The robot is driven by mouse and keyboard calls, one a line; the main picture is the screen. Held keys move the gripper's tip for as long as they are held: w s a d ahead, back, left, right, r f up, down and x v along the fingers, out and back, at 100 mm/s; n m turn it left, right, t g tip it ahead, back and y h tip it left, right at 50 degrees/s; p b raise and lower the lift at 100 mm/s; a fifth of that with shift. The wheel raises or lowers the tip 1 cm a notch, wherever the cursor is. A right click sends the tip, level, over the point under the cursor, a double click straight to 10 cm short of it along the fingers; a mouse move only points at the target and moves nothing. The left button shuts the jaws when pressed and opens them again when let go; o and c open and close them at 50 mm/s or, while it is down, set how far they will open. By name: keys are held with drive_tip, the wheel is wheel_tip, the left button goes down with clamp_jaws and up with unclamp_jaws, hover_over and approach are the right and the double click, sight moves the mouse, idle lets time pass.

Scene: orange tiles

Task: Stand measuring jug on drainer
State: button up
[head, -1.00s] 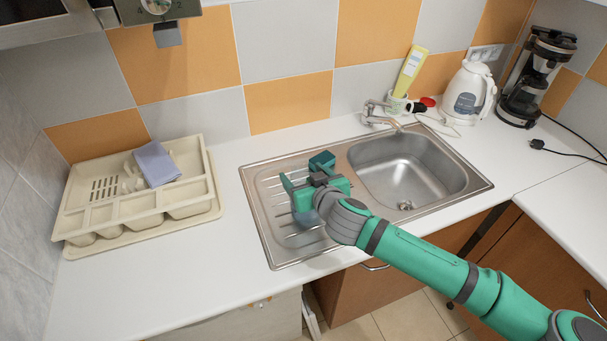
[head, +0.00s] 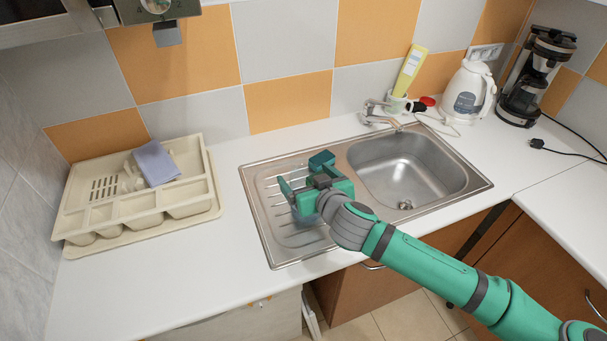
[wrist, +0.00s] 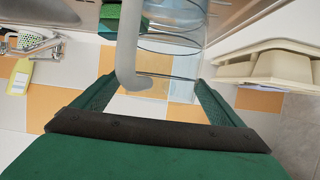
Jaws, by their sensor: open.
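The drainer is the ribbed left part of the steel sink unit (head: 262,215). The measuring jug (wrist: 180,16) is clear and bluish, with a grey handle (wrist: 130,50). In the wrist view it appears upright over the drainer, its handle between my fingers. In the head view only a faint bluish part (head: 305,219) shows below my gripper, which hides the rest. My gripper (head: 300,192) is over the drainer with its fingers apart. In the wrist view the open fingers (wrist: 155,92) stand either side of the handle, with gaps on both sides.
A teal block (head: 321,160) sits at the drainer's back edge. The basin (head: 405,180) is empty, with the tap (head: 378,113) behind it. A cream cutlery tray (head: 140,208) with a folded cloth (head: 156,163) stands left. The kettle (head: 471,92) and coffee maker (head: 538,80) stand right.

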drive_tip(key=v, duration=1)
drive_tip(key=w+a+r+n+t+y, duration=0.1)
drive_tip(key=a+r+t+y, duration=0.3)
drive_tip(key=a+r, duration=0.8)
wheel_tip(320, 180, up, 9)
drive_tip(key=s+a+m+t+y, duration=0.2)
drive_tip(key=a+m+t, duration=0.1)
drive_tip(key=m+t, duration=0.15)
drive_tip(key=s+d+f+m+h, duration=0.1)
drive_tip(key=s+f+m+h, duration=0.25)
drive_tip(key=f, duration=0.55)
drive_tip(key=s+d+f+m+g+h, duration=0.1)
drive_tip(key=s+d+f+m+h, duration=0.1)
drive_tip(key=s+f+h, duration=0.5)
drive_tip(key=s+d+f+m+h, duration=0.1)
drive_tip(key=s+f+m+h, duration=0.15)
drive_tip(key=f, duration=0.95)
drive_tip(key=s+d+f+n+g+y, duration=0.1)
drive_tip(key=s+f+n, duration=0.3)
drive_tip(key=s, duration=0.7)
drive_tip(key=s+d+f+n+g+y, duration=0.1)
drive_tip(key=s+d+f+n+g, duration=0.2)
drive_tip(key=s+f, duration=0.6)
drive_tip(key=shift+s+f+n+g+y, duration=0.2)
drive_tip(key=shift+s+n+g+y, duration=0.3)
drive_tip(key=shift+s, duration=0.75)
